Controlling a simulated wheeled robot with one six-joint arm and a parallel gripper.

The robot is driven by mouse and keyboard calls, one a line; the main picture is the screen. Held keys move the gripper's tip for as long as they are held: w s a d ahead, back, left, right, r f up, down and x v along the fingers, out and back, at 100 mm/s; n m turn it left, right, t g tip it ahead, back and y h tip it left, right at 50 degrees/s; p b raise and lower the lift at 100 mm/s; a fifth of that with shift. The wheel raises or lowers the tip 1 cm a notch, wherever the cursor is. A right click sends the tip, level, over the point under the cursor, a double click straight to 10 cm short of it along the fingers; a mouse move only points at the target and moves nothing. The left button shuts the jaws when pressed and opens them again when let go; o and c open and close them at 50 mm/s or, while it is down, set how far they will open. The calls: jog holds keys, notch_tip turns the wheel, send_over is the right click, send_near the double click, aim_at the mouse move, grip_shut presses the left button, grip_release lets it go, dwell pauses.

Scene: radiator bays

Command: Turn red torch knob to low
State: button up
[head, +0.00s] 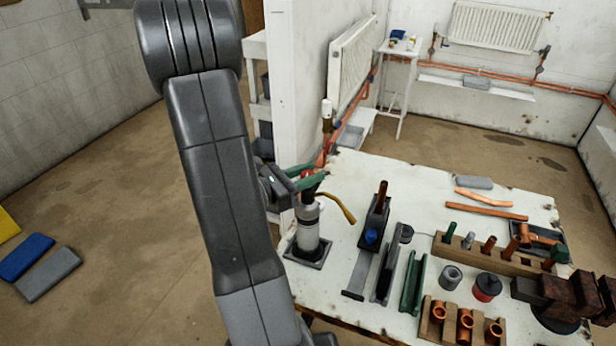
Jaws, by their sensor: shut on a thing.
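The torch (308,228) is a pale upright cylinder in a dark square base at the left end of the white workbench (335,285). Its brass-coloured burner tube (338,205) slants out to the right. The red knob (307,173) is at the top of the torch, and only a small part of it shows. My gripper (310,178) has green fingers and reaches in from the left, one finger on each side of the red knob. It is shut on the knob. The knob's setting cannot be read from here.
A clamp with an upright copper pipe (382,195) stands right of the torch. A wooden rack (485,254), copper fittings (465,322), a red-banded can (487,288) and a dark vise (560,292) crowd the bench's right. A white wall end (283,110) rises close behind my arm.

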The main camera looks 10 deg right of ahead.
jog(key=n+t+y+b, duration=0.1)
jog(key=n+t+b, duration=0.1)
jog(key=t, duration=0.1)
jog(key=n+t+y+b, duration=0.2)
jog(key=shift+s+d+f+t+y, duration=0.1)
jog(key=shift+t+y, duration=0.2)
jog(key=shift+t, duration=0.1)
jog(key=n+t+y+b, duration=0.1)
jog(key=n+b, duration=0.1)
jog(key=b, duration=0.1)
jog(key=shift+t+y, duration=0.4)
jog(key=shift+b, duration=0.4)
jog(key=shift+n+t+y+b, duration=0.6)
jog(key=shift+y+b, duration=0.2)
jog(key=shift+b, duration=0.1)
jog(key=o, duration=0.9)
jog(key=shift+o, duration=0.2)
